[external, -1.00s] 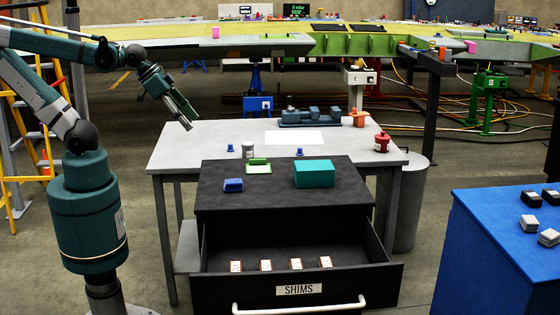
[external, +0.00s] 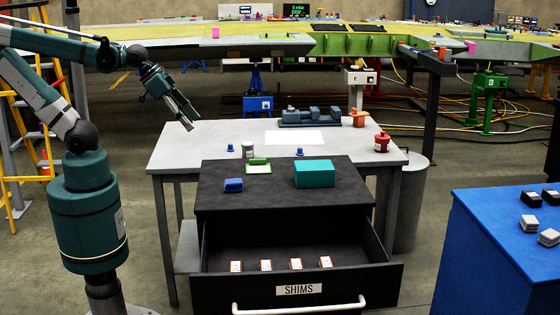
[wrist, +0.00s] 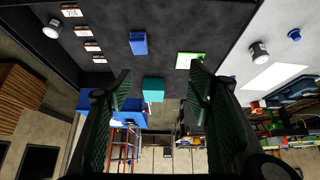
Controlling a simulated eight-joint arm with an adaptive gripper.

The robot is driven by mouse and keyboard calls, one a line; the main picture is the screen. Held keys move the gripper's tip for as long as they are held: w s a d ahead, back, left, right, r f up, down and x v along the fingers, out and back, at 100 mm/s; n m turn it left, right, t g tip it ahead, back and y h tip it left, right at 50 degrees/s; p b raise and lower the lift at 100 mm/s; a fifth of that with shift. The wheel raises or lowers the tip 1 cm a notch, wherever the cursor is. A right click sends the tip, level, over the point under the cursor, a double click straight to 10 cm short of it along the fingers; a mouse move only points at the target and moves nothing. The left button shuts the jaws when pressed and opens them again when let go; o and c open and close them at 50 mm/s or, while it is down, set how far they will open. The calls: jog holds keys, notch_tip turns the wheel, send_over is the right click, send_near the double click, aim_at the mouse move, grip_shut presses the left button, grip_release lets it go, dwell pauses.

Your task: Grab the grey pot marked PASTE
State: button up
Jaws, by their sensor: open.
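The grey pot (external: 248,150) with a pale label stands upright on the light grey table, just behind the back edge of the black cabinet top. The lettering is too small to read. In the wrist view the grey pot (wrist: 259,51) is at the upper right, on the pale table beside the dark cabinet top. My gripper (external: 188,125) hangs above the left part of the table, left of the pot and apart from it. In the wrist view my gripper (wrist: 160,70) is open, its two fingers wide apart with nothing held between them.
On the black cabinet (external: 285,196) lie a teal box (external: 314,174), a blue block (external: 233,185) and a green item (external: 258,166). Small blue pieces (external: 299,152) flank the pot. A red pot (external: 381,142) and a blue-grey vise (external: 310,116) stand further back. The SHIMS drawer (external: 299,289) is open.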

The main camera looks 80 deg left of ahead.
jog(key=w+a+f+h+b, duration=0.1)
jog(key=w+a+f, duration=0.2)
jog(key=w, duration=0.2)
jog(key=w+a+f+b, duration=0.1)
jog(key=w+a+f, duration=0.2)
jog(key=w+a, duration=0.15)
jog(key=t+b, duration=0.4)
jog(key=t, duration=0.2)
send_near(248, 151)
jog(key=shift+w+a+m, duration=0.4)
jog(key=shift+w+a, duration=0.45)
jog(key=shift+a, duration=0.3)
jog(key=shift+x, duration=1.25)
jog(key=shift+w+b, duration=0.15)
jog(key=shift+b, duration=0.15)
